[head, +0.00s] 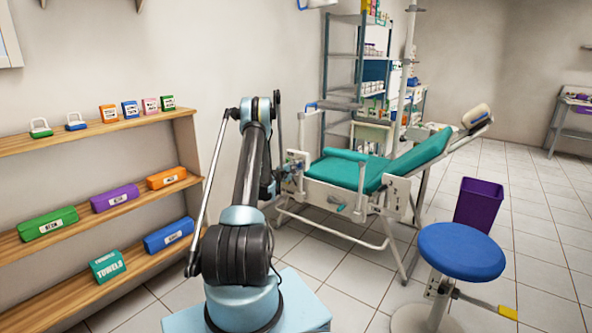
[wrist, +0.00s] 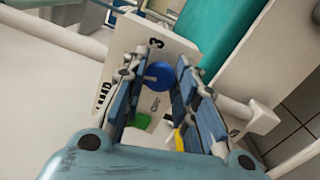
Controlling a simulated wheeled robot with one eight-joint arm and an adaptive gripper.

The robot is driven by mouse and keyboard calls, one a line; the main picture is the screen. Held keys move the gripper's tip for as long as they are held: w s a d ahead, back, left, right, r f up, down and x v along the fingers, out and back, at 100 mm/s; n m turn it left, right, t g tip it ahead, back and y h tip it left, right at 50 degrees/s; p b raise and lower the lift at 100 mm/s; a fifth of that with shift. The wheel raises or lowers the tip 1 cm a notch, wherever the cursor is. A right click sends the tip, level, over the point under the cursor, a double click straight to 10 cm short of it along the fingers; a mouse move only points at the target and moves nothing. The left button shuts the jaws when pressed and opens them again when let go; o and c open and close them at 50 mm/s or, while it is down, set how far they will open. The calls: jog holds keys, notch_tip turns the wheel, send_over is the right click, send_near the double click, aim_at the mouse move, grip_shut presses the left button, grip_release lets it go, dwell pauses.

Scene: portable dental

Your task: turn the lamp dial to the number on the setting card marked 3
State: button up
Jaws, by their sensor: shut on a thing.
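In the wrist view a round blue dial (wrist: 159,75) sits on a white panel (wrist: 178,50). A black "3" is printed on the panel just above the dial; I cannot tell whether this is the setting card. Other dark marks lie left of and below the dial, too tilted and small to read. My gripper (wrist: 158,79) has a finger on each side of the dial and is shut on it. In the head view my gripper (head: 291,170) is small, at the near left end of the dental chair, and the dial cannot be made out there.
The teal dental chair (head: 365,170) is right beside my gripper. A blue stool (head: 461,250) and a purple bin (head: 479,203) stand to the right. Wooden shelves (head: 100,135) with labelled boxes are on the left wall. A metal rack (head: 342,60) stands behind.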

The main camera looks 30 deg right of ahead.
jog(key=shift+s+f+m, duration=0.1)
jog(key=shift+s+m, duration=0.1)
jog(key=shift+m, duration=0.9)
jog(key=o, duration=1)
jog(key=shift+o, duration=0.2)
jog(key=shift+w, duration=0.1)
jog(key=shift+a, duration=0.35)
jog(key=v, duration=1.1)
jog(key=shift+a, duration=0.25)
